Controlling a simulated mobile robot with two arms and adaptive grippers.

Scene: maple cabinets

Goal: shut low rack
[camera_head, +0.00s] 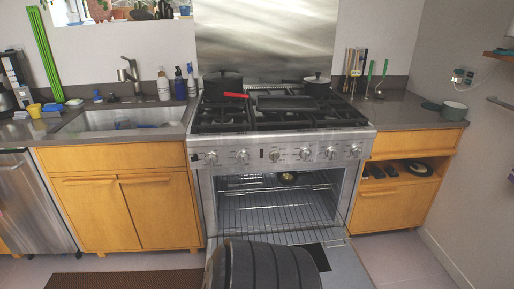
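The steel oven range (283,155) stands in the middle of the head view with its front open. Its door (345,268) is folded down toward me. A wire low rack (275,215) spans the lower part of the oven opening. Its front seems to reach out over the door, but how far is hard to tell. A higher rack (262,190) sits above it, and a small dark round item (287,177) shows near it. A dark ribbed part of my own body hides the door's left and middle. Neither of my grippers is in view.
Black pots (222,84) and a red-handled pan stand on the stove top. Wooden cabinets (120,210) flank the oven, with a sink (120,118) at left. A dark mat (125,284) lies on the floor at left. The floor at right is clear.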

